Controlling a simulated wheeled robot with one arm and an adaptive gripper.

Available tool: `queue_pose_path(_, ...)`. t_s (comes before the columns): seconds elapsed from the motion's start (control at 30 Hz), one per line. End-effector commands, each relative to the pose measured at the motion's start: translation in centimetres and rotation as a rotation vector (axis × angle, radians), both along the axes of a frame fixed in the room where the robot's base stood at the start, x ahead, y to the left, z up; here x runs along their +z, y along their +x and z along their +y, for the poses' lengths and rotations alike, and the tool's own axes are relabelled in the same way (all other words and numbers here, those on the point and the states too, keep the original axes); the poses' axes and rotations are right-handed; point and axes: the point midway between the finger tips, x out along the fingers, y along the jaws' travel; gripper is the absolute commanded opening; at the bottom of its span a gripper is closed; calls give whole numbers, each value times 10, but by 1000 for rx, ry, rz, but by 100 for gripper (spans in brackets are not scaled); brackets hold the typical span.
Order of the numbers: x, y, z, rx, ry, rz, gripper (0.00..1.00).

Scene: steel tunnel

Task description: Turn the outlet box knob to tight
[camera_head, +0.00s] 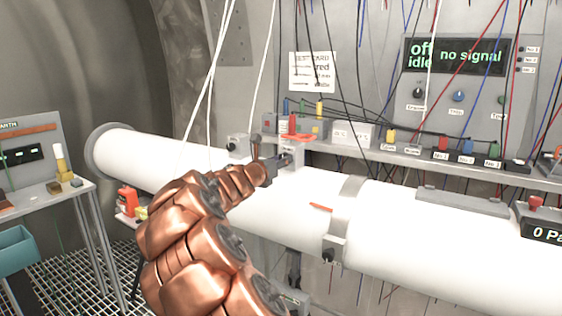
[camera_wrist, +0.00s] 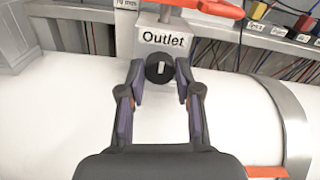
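The outlet box (camera_wrist: 165,40) is a pale grey block labelled "Outlet" on top of the white pipe. Its round black knob (camera_wrist: 159,69) has a light bar across it that stands about upright. My gripper (camera_wrist: 160,84) is in front of the knob, with one finger on each side of it. The fingers are apart, and small gaps seem to show between them and the knob. In the head view my gripper (camera_head: 283,163) reaches the outlet box (camera_head: 292,153) from the left, and the knob is mostly hidden there by the gripper.
A red-orange handle (camera_wrist: 205,8) sits above the outlet box. The white pipe (camera_head: 400,230) runs below, with a metal band (camera_head: 345,205) and an orange-red marker (camera_head: 321,208). A shelf (camera_head: 430,158) with coloured terminals lies behind. Loose wires hang nearby.

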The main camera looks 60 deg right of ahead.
Motion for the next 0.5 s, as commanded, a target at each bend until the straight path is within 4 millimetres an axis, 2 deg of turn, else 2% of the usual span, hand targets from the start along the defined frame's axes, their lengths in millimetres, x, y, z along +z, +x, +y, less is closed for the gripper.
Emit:
queue_pose_path(0.03,0,0,0,0,0,0,25)
queue_pose_path(0.27,0,0,0,0,0,0,1)
queue_pose_path(0.5,-1,0,0,0,1,-14,0)
